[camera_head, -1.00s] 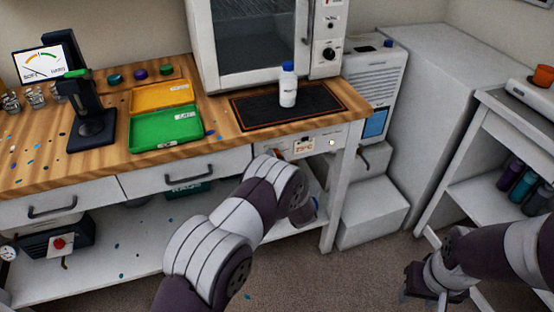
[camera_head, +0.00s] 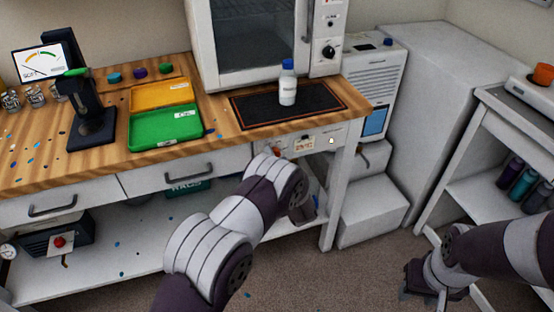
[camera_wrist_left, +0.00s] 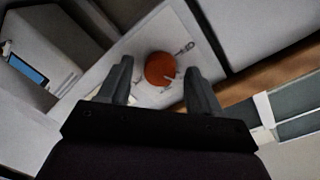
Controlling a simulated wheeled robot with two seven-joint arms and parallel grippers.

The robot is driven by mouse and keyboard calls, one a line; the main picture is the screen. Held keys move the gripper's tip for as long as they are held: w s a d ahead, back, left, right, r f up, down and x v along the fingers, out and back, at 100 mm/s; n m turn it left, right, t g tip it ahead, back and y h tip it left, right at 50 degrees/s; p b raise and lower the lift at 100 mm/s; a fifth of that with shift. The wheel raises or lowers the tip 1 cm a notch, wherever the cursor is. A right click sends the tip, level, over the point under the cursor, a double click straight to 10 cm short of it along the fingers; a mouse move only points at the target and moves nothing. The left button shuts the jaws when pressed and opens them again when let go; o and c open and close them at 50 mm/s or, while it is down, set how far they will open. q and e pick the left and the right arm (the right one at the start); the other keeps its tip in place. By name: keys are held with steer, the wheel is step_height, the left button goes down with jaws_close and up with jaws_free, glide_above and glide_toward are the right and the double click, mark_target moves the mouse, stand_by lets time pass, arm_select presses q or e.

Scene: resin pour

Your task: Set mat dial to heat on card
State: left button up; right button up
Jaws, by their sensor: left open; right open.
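The orange-red round mat dial (camera_wrist_left: 160,68) shows in the left wrist view on a white panel, with a pale mark at its lower right edge. My left gripper (camera_wrist_left: 160,80) is open, with one finger on each side of the dial. I cannot tell whether they touch it. My right gripper (camera_head: 425,284) is low at the right, away from the bench, open.
A white bottle with a blue cap (camera_head: 288,86) stands on the mat. Orange (camera_head: 162,93) and green trays (camera_head: 165,127) lie left of it. A white oven (camera_head: 202,45) stands behind. White steps (camera_head: 370,212) are right of the bench leg (camera_head: 342,190).

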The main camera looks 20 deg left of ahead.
arm_select(q)
steer(key=v, duration=1.2)
steer(key=shift+s+d+p, duration=0.2)
steer(key=shift+s+p, duration=0.1)
steer(key=shift+p, duration=0.1)
